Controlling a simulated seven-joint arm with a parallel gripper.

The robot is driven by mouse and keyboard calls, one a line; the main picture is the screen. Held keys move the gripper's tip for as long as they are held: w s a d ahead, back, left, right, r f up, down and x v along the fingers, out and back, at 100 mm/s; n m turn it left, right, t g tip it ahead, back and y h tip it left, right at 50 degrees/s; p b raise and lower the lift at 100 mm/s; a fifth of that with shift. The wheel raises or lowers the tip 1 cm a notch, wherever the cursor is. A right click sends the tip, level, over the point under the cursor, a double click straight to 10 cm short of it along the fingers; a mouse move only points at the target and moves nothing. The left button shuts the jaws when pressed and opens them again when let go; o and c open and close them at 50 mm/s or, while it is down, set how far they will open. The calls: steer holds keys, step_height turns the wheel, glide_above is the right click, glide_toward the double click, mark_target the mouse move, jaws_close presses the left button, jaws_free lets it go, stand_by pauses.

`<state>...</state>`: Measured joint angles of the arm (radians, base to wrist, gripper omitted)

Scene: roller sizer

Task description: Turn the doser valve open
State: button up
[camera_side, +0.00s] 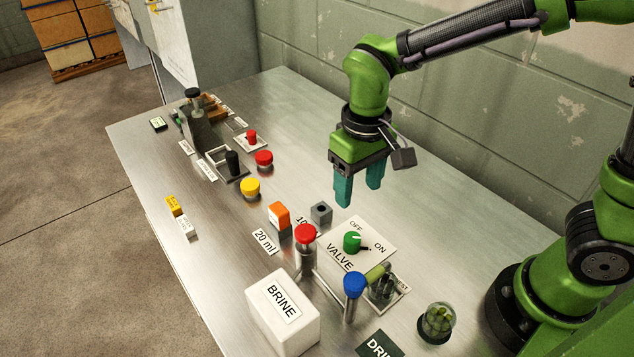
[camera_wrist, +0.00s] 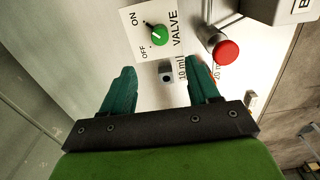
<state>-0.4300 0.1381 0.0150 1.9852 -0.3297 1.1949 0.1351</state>
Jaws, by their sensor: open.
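The doser valve is a round green knob (camera_side: 352,242) on a white plate (camera_side: 335,246) marked VALVE, OFF and ON. A pale line crosses the knob's top, and a small dark mark sits beside it toward ON; I cannot tell the exact setting. My gripper (camera_side: 358,196) is open and empty, pointing down above the bench behind the knob, clear of it. In the wrist view the knob (camera_wrist: 159,35) lies beyond my open fingertips (camera_wrist: 161,68), with nothing between the fingers touching them.
A grey block with a dark hole (camera_side: 321,212) stands close to the plate. A red-capped post (camera_side: 305,240), a blue-capped post (camera_side: 354,288) and a clear-domed fitting (camera_side: 437,322) stand near the valve. A white BRINE box (camera_side: 282,318) is at the front.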

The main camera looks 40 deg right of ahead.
steer(key=shift+r, duration=1.4)
steer(key=s+d+r+m+t+y, duration=0.1)
steer(key=s+d+r+m+t, duration=0.1)
steer(key=d, duration=0.4)
steer(key=s+d+r+m+t+y, duration=0.1)
steer(key=s+d+r+t, duration=0.3)
steer(key=s+d+t, duration=0.1)
steer(key=shift+s+d+r+m, duration=0.35)
steer(key=shift+s+d+m, duration=0.05)
steer(key=shift+s, duration=0.05)
